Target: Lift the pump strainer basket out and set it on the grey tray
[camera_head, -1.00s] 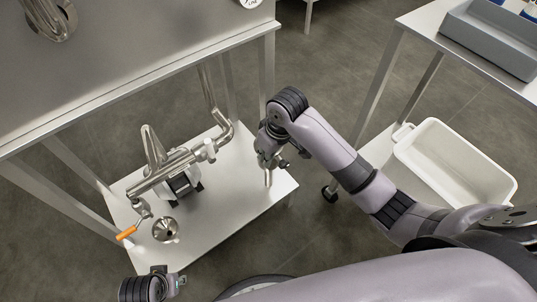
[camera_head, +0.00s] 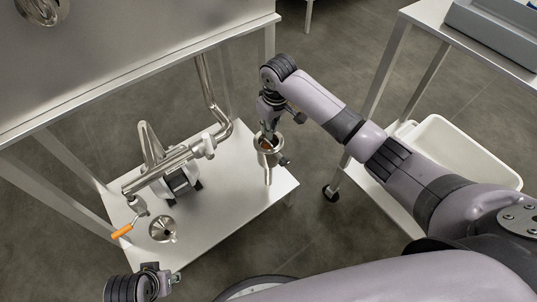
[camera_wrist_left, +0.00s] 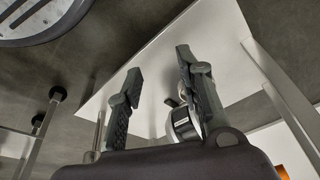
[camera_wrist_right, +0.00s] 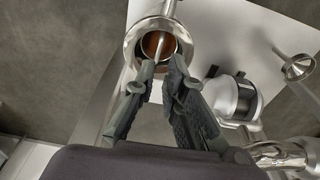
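My right gripper (camera_head: 268,134) is above the round steel strainer housing (camera_head: 268,157) at the right end of the low shelf. In the right wrist view, the pump strainer basket (camera_wrist_right: 150,44) shows a brownish inside within the housing's wide ring (camera_wrist_right: 133,38). I cannot tell how far the basket is raised. The grey tray (camera_head: 490,38) is on the table at the upper right, partly cut off. My left gripper (camera_wrist_left: 157,62) is open and empty, low at the front left (camera_head: 165,275).
The pump (camera_head: 178,182) with its pipes stands on the low shelf (camera_head: 240,200), left of the housing. An orange-handled valve (camera_head: 122,231) and a steel funnel-shaped fitting (camera_head: 163,229) are near its front left. A white tub (camera_head: 450,150) sits below the right table.

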